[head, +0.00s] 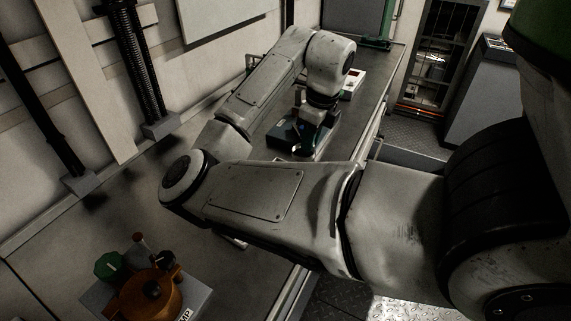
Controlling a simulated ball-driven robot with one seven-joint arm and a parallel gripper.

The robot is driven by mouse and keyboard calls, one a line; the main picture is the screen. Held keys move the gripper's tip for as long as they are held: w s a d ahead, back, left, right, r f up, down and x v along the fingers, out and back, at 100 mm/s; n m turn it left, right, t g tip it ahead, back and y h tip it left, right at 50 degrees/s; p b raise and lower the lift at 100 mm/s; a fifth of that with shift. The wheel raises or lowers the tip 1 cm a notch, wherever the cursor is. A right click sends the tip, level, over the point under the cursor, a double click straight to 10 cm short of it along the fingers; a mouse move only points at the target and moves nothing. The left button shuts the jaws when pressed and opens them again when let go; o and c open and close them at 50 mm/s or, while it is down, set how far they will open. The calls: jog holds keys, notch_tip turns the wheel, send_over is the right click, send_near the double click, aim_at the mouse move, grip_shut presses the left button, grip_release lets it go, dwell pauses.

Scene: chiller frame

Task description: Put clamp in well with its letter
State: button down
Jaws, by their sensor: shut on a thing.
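My gripper (312,138) is at the far part of the bench, pointing down over a dark blue-grey block (284,133). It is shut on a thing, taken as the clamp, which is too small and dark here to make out. A small blue patch shows at the fingers. I cannot tell whether the held thing touches the block or is above it. The wells and their letters cannot be read in this view.
A white box with a red patch (352,84) stands just behind the gripper. An orange round pump-like body (150,296) with green and black knobs stands at the near left, on a grey base. The grey bench (75,235) between is mostly clear. A wall runs along its left.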

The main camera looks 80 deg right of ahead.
jog(key=w+f, duration=0.2)
jog(key=f, duration=0.1)
jog(key=w+f+b, duration=0.1)
jog(key=w+f, duration=0.2)
jog(key=shift+w+a+f, duration=0.1)
jog(key=shift+w+f, duration=0.05)
jog(key=shift+f, duration=0.7)
jog(key=shift+w+f, duration=0.15)
jog(key=shift+f, duration=0.7)
jog(key=shift+f+b, duration=0.1)
jog(key=shift+b, duration=0.2)
jog(key=c, duration=1.1)
grip_release()
jog(key=shift+o, duration=0.2)
notch_tip(320, 180, up, 12)
jog(key=s+p, duration=0.1)
jog(key=p, duration=0.1)
jog(key=shift+s+a, duration=0.25)
jog(key=shift+s, duration=0.15)
